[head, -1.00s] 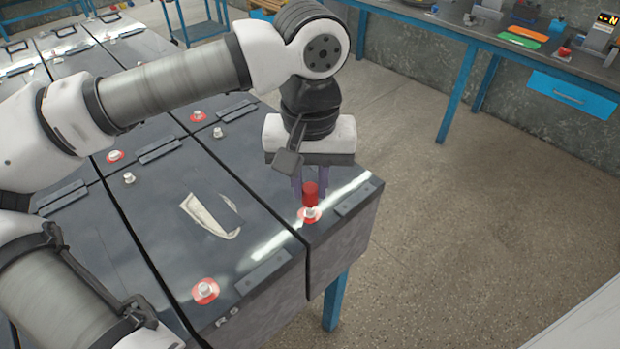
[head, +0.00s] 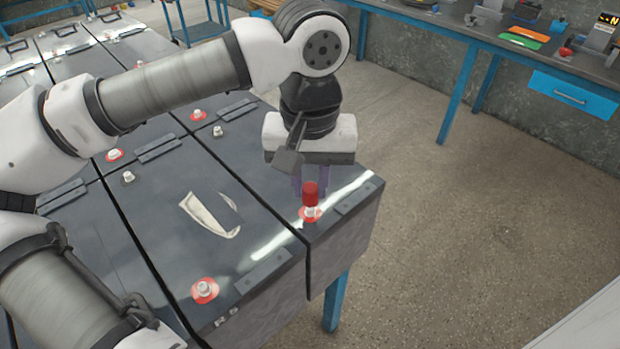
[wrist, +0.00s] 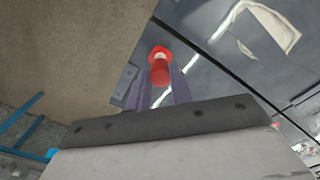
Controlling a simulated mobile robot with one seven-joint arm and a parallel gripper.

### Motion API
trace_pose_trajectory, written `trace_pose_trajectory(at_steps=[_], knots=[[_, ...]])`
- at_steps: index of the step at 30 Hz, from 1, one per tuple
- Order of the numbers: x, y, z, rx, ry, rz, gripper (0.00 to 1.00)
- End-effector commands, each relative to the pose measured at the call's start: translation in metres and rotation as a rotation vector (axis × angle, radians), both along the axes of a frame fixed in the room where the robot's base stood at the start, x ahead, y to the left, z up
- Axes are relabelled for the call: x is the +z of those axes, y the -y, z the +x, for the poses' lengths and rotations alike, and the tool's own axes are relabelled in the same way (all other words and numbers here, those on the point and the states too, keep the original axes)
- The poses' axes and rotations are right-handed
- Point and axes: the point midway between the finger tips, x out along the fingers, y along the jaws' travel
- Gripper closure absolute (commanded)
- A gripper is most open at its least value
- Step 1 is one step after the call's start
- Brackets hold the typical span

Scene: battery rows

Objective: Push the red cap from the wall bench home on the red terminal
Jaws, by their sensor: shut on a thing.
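The red cap (head: 310,194) is upright between the fingers of my gripper (head: 311,190), which is shut on it. The cap is directly above the red terminal (head: 311,214), a pale post with a red ring at its base, near the corner of the rightmost battery. The pale post shows below the cap's lower edge, and I cannot tell whether they touch. In the wrist view the cap (wrist: 160,72) is between the two purple fingers, with the red ring (wrist: 160,51) just beyond it.
Other red-ringed terminals stand on the neighbouring batteries, the closest at the front (head: 205,290). A wall bench (head: 480,45) with tools and a red item (head: 565,52) is at the upper right. The floor between is clear.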

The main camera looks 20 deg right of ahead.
Motion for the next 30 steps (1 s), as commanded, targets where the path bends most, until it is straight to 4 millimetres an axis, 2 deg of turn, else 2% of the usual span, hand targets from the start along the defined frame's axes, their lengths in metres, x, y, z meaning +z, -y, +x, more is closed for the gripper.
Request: trace_pose_trajectory(at_steps=[30], knots=[[-0.012, 0.000, 0.000, 0.000, 0.000, 0.000, 0.99]])
